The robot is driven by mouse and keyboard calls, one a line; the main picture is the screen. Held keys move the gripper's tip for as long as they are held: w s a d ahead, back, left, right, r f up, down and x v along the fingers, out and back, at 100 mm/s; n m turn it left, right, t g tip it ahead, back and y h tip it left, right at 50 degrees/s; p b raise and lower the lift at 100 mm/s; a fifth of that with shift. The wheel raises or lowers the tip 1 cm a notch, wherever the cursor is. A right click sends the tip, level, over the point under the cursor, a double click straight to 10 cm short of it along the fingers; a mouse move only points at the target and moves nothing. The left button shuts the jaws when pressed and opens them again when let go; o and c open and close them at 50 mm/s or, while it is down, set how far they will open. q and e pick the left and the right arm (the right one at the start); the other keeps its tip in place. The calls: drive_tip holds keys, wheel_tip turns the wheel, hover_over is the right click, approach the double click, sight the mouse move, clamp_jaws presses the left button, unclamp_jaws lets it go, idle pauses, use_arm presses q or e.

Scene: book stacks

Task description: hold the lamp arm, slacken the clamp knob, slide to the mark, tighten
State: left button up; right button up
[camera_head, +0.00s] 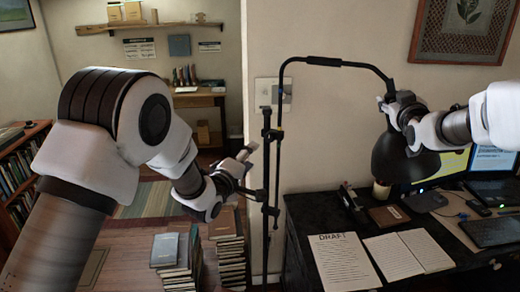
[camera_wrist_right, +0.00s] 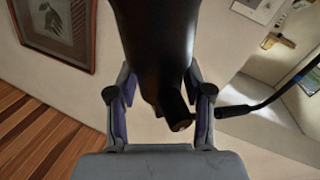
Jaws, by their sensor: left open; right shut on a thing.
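The black lamp stands beside the desk on a thin upright pole (camera_head: 267,225). Its bent lamp arm (camera_head: 325,62) rises from the pole and runs right to a black shade (camera_head: 400,160). Small clamp fittings (camera_head: 275,134) join arm and pole; I cannot tell clearly which part is the knob. My left gripper (camera_head: 250,173) is open beside the pole's lower fitting; contact is unclear. My right gripper (camera_head: 388,103) is shut on the lamp at the arm's end above the shade. In the right wrist view, the dark lamp body (camera_wrist_right: 158,45) lies between its fingers.
The black desk (camera_head: 310,245) holds a page marked DRAFT (camera_head: 342,262), more papers (camera_head: 410,254), a brown box (camera_head: 388,216) and laptops (camera_head: 492,178). Book stacks (camera_head: 178,262) stand on the floor below my left arm. A wall plate (camera_head: 270,92) is behind the lamp.

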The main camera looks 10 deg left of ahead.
sight(388, 144)
drive_tip(key=shift+r, duration=0.1)
drive_tip(key=shift+f, duration=5.75)
drive_tip(key=shift+r, duration=0.15)
